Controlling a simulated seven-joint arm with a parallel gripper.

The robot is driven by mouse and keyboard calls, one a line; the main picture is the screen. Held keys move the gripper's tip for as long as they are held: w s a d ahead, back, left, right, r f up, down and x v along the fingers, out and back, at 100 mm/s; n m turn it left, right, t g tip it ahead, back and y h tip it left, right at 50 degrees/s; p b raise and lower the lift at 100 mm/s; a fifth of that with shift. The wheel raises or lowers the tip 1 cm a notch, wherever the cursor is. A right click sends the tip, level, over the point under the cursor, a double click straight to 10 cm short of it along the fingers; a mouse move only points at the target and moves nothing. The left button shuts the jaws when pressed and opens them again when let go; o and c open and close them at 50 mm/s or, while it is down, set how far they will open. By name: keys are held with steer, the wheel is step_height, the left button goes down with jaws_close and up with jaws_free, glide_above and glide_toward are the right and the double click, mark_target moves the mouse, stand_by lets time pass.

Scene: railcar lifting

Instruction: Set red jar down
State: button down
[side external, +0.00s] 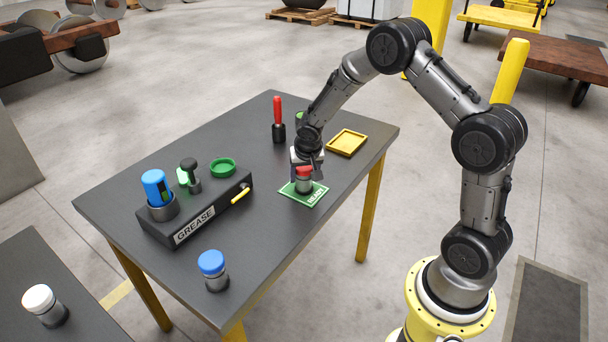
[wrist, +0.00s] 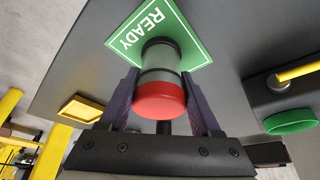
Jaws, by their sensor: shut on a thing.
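The red jar (side external: 304,180) has a red lid and a grey body with a dark base. It stands upright at the green READY mat (side external: 314,193) on the dark table. In the wrist view the red jar (wrist: 160,90) is between the two fingers, with its base over the lower part of the green mat (wrist: 183,28). I cannot tell whether its base touches the mat. My gripper (side external: 306,168) is shut on the jar; its fingers (wrist: 163,98) lie on both sides of it.
A blue-lidded jar (side external: 213,268) stands near the front edge. A yellow tray (side external: 347,142) and a red-handled tool (side external: 278,115) are at the back. A white-lidded jar (side external: 42,303) is on another table.

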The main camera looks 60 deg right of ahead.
steer(key=shift+c, duration=0.5)
jaws_free()
steer(key=s+a+r+n, duration=0.1)
steer(key=s+a+r, duration=0.25)
steer(key=r, duration=0.55)
steer(key=s+a+r+n, duration=0.1)
steer(key=s+a+r, duration=0.25)
steer(key=r, duration=0.45)
steer(key=s+a+r+n+y, duration=0.1)
steer(key=s+a+r+n, duration=0.1)
steer(key=s, duration=0.5)
steer(key=s+a+r+n+t+y, duration=0.1)
steer(key=s+a+r+n, duration=0.1)
steer(key=s+a, duration=0.2)
steer(key=s+a+r+n+t+y, duration=0.1)
steer(key=s+a+r+n, duration=0.1)
steer(key=s, duration=0.8)
steer(key=shift+s+a+r+n, duration=0.15)
steer(key=shift+s+a+n, duration=0.15)
steer(key=shift+a+n, duration=0.2)
